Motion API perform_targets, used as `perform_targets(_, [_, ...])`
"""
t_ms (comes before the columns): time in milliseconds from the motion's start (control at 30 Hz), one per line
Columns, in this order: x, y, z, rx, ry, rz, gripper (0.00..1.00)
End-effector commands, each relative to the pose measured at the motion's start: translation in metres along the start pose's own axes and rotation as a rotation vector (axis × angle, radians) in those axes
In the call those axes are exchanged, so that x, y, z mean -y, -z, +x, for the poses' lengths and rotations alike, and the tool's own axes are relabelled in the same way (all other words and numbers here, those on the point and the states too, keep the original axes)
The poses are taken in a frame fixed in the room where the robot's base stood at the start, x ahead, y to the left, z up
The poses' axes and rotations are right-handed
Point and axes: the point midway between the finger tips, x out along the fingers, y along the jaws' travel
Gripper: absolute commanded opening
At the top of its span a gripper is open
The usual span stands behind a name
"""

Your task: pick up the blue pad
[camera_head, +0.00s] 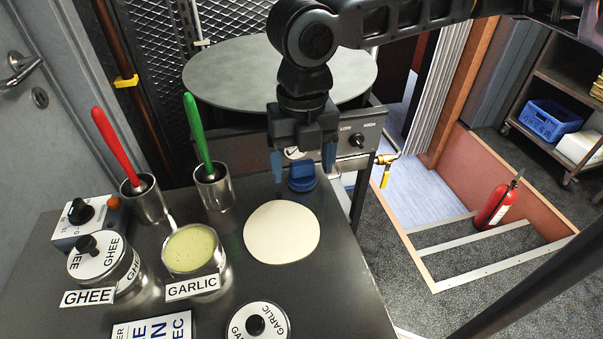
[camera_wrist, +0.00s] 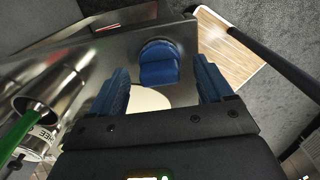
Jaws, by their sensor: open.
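The blue pad (camera_head: 301,175) is a small round piece with a raised grip, on the dark metal counter (camera_head: 340,270) near its far edge. It also shows in the wrist view (camera_wrist: 159,64), ahead of my fingers and between their lines. My gripper (camera_head: 304,168) points down over the pad with its two blue fingers apart, one on each side in the head view. In the wrist view my gripper (camera_wrist: 164,88) is open with nothing between the fingers. I cannot tell the exact height of the fingertips over the pad.
A pale dough round (camera_head: 281,232) lies just in front of the pad. Metal cups with a green-handled tool (camera_head: 197,130) and a red-handled tool (camera_head: 115,145) stand to the left. A garlic pot (camera_head: 190,250) and ghee pot (camera_head: 97,258) are nearer. A round griddle (camera_head: 225,75) is behind.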

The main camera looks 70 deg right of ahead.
Motion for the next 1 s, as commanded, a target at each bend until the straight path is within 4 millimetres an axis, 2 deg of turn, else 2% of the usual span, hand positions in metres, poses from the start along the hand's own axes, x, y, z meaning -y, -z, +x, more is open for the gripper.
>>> perform_targets(100, [-0.0003,0.0005,0.0075,-0.001,-0.001,-0.001,0.8])
perform_targets(333, [-0.0002,0.0004,0.008,0.0,-0.001,-0.001,0.79])
perform_targets(900, [-0.0002,0.0004,0.0079,0.0,0.0,-0.001,0.24])
perform_targets(1000, [-0.0002,0.0004,0.0081,0.0,0.0,-0.001,0.2])
